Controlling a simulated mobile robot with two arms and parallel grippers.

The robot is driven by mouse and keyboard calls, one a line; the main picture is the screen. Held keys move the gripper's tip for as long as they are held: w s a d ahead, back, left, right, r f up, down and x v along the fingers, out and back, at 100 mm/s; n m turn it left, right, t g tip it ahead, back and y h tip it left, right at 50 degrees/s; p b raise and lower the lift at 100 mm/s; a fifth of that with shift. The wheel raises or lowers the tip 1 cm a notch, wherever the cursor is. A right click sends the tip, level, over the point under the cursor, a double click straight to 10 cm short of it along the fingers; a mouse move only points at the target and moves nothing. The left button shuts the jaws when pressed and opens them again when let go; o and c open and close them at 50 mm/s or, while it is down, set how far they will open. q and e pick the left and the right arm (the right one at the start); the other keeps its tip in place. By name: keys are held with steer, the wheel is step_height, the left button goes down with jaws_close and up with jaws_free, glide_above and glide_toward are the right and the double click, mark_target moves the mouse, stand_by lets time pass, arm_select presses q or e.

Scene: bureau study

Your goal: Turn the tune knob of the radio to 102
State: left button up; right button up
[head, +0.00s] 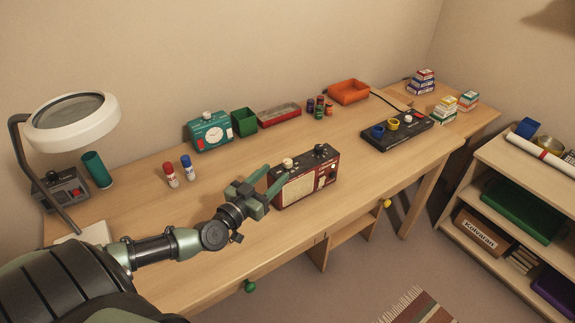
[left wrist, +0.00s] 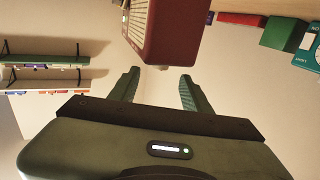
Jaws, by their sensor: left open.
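The red radio (head: 306,182) with a cream front grille stands upright near the front edge of the desk. A cream knob (head: 288,163) is on its top at the left end, and a dark knob (head: 320,149) is further right. My left gripper (head: 278,175) is open beside the radio's left end, its fingers near the cream knob. In the left wrist view, the open fingers (left wrist: 160,74) have nothing between them. The radio (left wrist: 166,30) shows above the fingertips there. I cannot tell whether a finger touches it. The dial reading is too small to read.
On the desk (head: 225,245) stand a magnifier lamp (head: 108,110), two small bottles (head: 179,172), a teal scale or clock (head: 209,132), a green box (head: 244,122), a red tray (head: 279,115) and a black panel (head: 398,134). Bare desk lies right of the radio.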

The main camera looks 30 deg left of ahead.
mark_target(288, 165)
arm_select(q)
steer(key=w, duration=0.6)
arm_select(e)
steer(key=shift+a+f, duration=0.2)
steer(key=shift+a, duration=0.65)
